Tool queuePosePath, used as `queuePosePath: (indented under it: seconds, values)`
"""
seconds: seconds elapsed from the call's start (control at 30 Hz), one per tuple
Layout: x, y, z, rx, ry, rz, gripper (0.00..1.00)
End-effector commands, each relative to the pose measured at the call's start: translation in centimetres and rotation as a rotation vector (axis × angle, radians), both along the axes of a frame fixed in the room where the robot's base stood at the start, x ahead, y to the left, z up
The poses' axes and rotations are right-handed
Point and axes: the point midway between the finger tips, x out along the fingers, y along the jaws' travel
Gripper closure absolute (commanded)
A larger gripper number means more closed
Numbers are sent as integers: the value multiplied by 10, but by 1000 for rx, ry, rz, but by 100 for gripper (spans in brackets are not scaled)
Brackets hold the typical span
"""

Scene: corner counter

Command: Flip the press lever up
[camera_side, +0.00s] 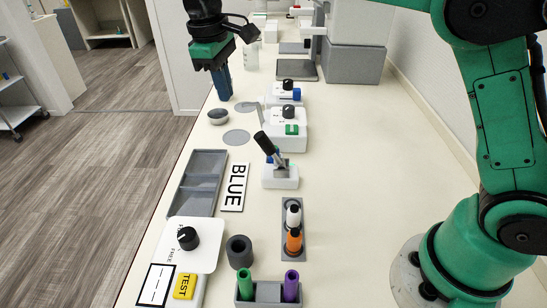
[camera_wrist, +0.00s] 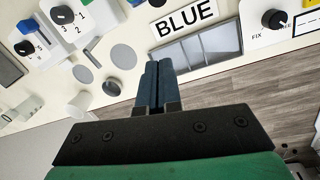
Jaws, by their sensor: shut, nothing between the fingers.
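The press lever (camera_side: 267,145) has a black handle and sits on a small white base (camera_side: 281,178) in the middle of the counter in the side view. It is tilted up and to the left, with a blue part beside its foot. My gripper (camera_side: 223,97) is above the counter's left edge, farther back than the lever and apart from it. Its dark blue fingers are together and empty. They also show in the wrist view (camera_wrist: 156,72), pointing toward the counter. I cannot make out the lever handle in the wrist view.
White dial boxes (camera_side: 288,128) stand behind the lever. A BLUE sign (camera_side: 235,187) and grey tray (camera_side: 197,182) lie to its left. A holder with white and orange pieces (camera_side: 293,229) is in front. A knob panel (camera_side: 194,246) is at front left.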

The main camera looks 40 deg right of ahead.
Motion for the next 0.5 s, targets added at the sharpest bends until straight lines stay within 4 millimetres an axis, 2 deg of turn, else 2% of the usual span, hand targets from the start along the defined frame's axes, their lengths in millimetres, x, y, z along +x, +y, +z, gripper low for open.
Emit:
queuePosePath:
  seconds: [0.2,0.5]
  values:
    - [10,13,-13,-36,81,57,100]
    - [12,16,-16,-45,102,68,100]
